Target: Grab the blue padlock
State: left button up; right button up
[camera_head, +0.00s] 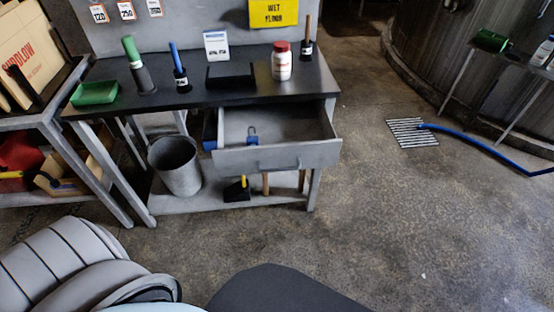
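A small blue padlock (253,140) with a dark shackle lies in the open grey drawer (278,157), close to the inner side of its front panel. The shackle sticks up from its body, and the lower part of the body is hidden by the drawer front. The drawer is pulled out from under the right part of the dark workbench (141,101). Neither of my grippers is in view; large grey parts at the bottom left seem to belong to my own body.
A white bottle (281,65) with a red cap stands on the bench behind the drawer. A metal bucket (175,165) stands on the lower shelf, left of the drawer. A green tray (95,93) sits on the bench's left end. The floor in front and to the right is mostly clear.

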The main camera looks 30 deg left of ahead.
aim_at(254, 140)
jog(key=z, duration=0.55)
jog(key=i, duration=2.15)
jog(key=u, duration=1.6)
